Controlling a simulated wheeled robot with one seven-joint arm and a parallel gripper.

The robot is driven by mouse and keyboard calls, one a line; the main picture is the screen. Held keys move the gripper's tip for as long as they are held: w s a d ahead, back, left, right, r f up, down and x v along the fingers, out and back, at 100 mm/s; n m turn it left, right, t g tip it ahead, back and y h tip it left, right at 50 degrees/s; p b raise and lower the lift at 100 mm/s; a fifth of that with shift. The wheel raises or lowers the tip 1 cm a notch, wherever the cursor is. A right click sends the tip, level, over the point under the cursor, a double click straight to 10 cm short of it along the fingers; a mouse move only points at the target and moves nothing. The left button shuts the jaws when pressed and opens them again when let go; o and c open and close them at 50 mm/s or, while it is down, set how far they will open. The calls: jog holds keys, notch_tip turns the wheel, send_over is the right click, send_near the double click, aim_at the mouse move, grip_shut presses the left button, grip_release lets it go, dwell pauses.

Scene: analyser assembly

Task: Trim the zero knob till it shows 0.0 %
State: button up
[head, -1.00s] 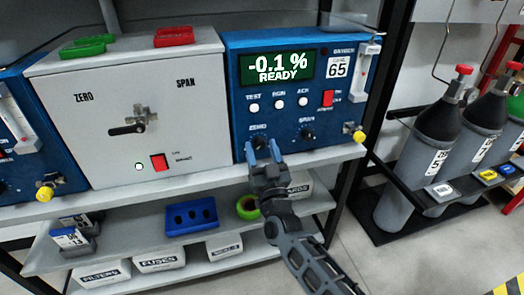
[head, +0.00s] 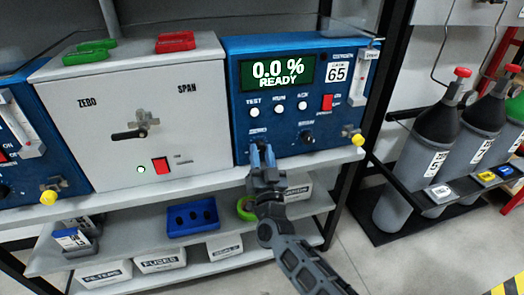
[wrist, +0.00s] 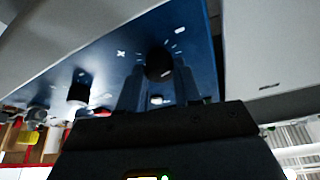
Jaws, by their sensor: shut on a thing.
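The blue analyser (head: 350,115) marked 65 stands on the shelf. Its display (head: 277,71) reads 0.0 % READY. My gripper (head: 262,150) is at the lower left of its front, shut on the zero knob, which it mostly hides in the head view. In the wrist view the dark zero knob (wrist: 158,63) sits between the two fingers of my gripper (wrist: 156,85). The span knob (head: 307,137) is to the right of my gripper, and it also shows in the wrist view (wrist: 78,93).
A grey valve box (head: 105,120) marked ZERO and SPAN stands left of the analyser. A yellow fitting (head: 357,140) sticks out at the analyser's lower right. Below are a blue tray (head: 191,217) and labelled boxes. Gas cylinders (head: 432,150) stand at the right.

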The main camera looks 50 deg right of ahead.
jog(key=shift+m, duration=0.3)
jog(key=o, duration=1)
jog(key=shift+o, duration=0.2)
jog(key=v, duration=0.7)
jog(key=shift+s+a+b, duration=0.25)
jog(key=shift+b, duration=0.1)
jog(key=shift+f, duration=0.15)
